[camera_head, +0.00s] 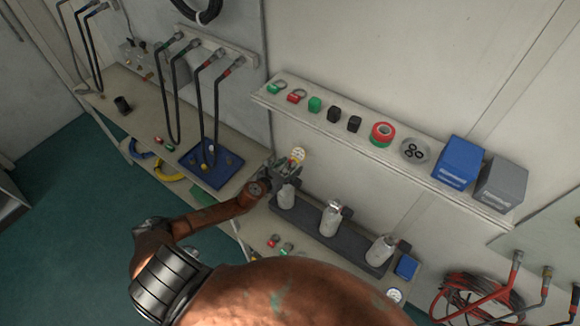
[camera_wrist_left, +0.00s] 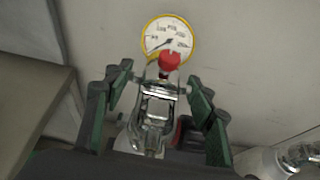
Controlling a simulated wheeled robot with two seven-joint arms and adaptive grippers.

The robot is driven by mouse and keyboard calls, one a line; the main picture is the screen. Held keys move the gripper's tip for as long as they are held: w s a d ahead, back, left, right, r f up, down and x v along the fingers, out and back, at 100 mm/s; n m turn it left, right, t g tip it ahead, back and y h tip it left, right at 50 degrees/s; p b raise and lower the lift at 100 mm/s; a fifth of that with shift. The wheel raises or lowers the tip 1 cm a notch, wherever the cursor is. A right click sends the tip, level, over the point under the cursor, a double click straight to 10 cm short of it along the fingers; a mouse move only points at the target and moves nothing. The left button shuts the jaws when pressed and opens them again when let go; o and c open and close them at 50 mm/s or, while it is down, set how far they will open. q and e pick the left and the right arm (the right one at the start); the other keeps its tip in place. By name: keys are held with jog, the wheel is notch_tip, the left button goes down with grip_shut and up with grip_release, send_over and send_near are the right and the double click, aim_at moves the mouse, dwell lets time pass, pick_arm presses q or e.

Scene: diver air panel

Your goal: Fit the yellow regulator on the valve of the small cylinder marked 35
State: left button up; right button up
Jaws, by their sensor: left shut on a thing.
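The yellow regulator has a yellow-rimmed white gauge (camera_head: 298,154) that shows just above my left gripper (camera_head: 281,174). In the left wrist view its gauge (camera_wrist_left: 169,38), red knob and silver body stand between the fingers of my left gripper (camera_wrist_left: 158,100), which is shut on it. The gripper is over the leftmost of three pale small cylinders (camera_head: 286,197). The middle cylinder (camera_head: 331,219) and right cylinder (camera_head: 381,250) stand upright in the same dark rack (camera_head: 313,228). I cannot read which is marked 35. Whether the regulator touches a valve is hidden. My right gripper is out of view.
A wall shelf (camera_head: 400,161) behind the rack holds several small blocks, tape, a blue box (camera_head: 458,162) and a grey box (camera_head: 502,185). A blue tray (camera_head: 215,172) lies left of the gripper. A small blue box (camera_head: 406,267) stands right of the rack.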

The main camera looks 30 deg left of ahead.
pick_arm(q)
jog(key=shift+f+b, duration=0.3)
jog(key=shift+b, duration=0.1)
jog(key=o, duration=1.6)
jog(key=shift+o, duration=1.1)
jog(key=shift+f, duration=0.2)
jog(key=d+v, duration=0.1)
jog(key=v, duration=1.1)
jog(key=shift+a, duration=0.45)
jog(key=shift+r, duration=0.2)
